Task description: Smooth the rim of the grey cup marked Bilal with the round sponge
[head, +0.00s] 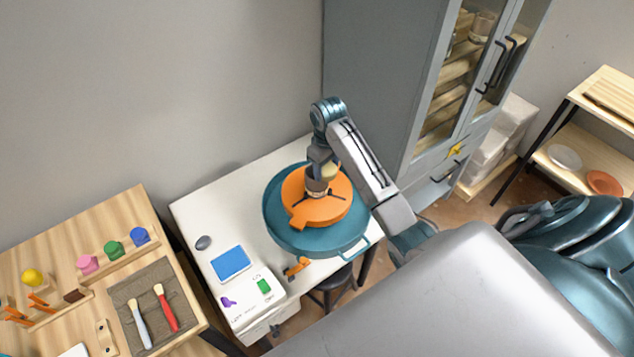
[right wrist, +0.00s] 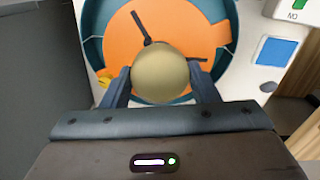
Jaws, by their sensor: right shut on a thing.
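My right gripper (head: 322,166) is over the middle of the potter's wheel, shut on the round sponge (head: 331,171). In the right wrist view the sponge (right wrist: 160,74) is a pale olive-yellow ball between the two fingers (right wrist: 160,88). A small grey-brown cup (head: 315,186) stands upright on the orange wheel disc (head: 305,212), directly under the gripper. The sponge is at the cup's top; I cannot tell whether it touches the rim. In the right wrist view the sponge hides the cup. No name on the cup is readable. My left gripper is not in view.
The disc sits in a teal basin (head: 283,236) on a white table (head: 190,212) with a blue pad (head: 230,263) and a grey stone-like piece (head: 203,242). A wooden table (head: 60,238) with brushes and coloured pots is left. A grey cabinet (head: 385,75) stands close behind right.

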